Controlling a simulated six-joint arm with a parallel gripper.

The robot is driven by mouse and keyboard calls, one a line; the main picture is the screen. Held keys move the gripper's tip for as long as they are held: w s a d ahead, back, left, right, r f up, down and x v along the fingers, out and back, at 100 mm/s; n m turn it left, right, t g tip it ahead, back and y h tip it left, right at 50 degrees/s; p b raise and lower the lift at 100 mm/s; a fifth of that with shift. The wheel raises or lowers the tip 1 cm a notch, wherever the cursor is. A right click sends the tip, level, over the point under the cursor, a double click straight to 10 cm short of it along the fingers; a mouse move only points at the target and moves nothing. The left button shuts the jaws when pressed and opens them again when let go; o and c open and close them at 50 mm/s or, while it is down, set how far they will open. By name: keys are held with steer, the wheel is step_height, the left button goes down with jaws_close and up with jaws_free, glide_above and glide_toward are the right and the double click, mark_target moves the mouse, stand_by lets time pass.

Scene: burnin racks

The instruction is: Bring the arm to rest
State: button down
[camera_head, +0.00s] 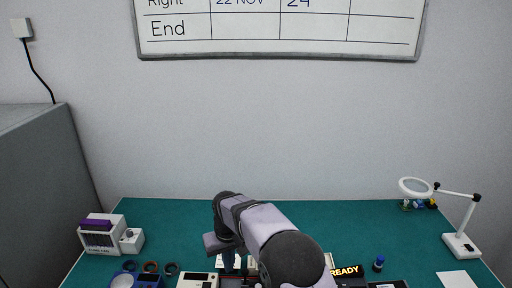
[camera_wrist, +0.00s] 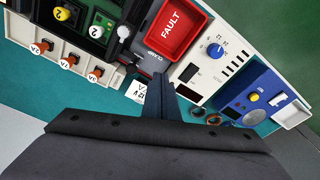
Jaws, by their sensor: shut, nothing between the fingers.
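My arm reaches over the green bench (camera_head: 345,215) in the head view, bent at the elbow, with its wrist pointing down at the front middle. My gripper (camera_wrist: 159,84) shows in the wrist view as narrow dark fingers closed together with nothing between them. They are above the equipment, close to the red FAULT tray (camera_wrist: 172,35) and a white panel with a blue knob (camera_wrist: 216,50). In the head view the fingertips are hard to make out against the devices below.
A magnifier lamp (camera_head: 462,243) stands at right, a white and purple unit (camera_head: 102,233) at left. The bench's back is mostly clear.

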steer(key=s+d+r+m+b, duration=0.1)
steer(key=s+d, duration=0.2)
steer(key=d, duration=0.2)
steer(key=s+d+r+m, duration=0.1)
steer(key=s+d, duration=0.2)
steer(key=d, duration=0.2)
steer(key=s+d+f+m+b, duration=0.1)
steer(key=s+d, duration=0.6)
steer(key=s, duration=0.4)
steer(key=s+d+f+m+g+b, duration=0.1)
steer(key=s+d+f, duration=0.1)
steer(key=s+d, duration=0.5)
steer(key=s, duration=0.4)
steer(key=shift+f+m+h, duration=0.2)
steer(key=shift+m+h, duration=0.1)
steer(key=shift+m, duration=0.1)
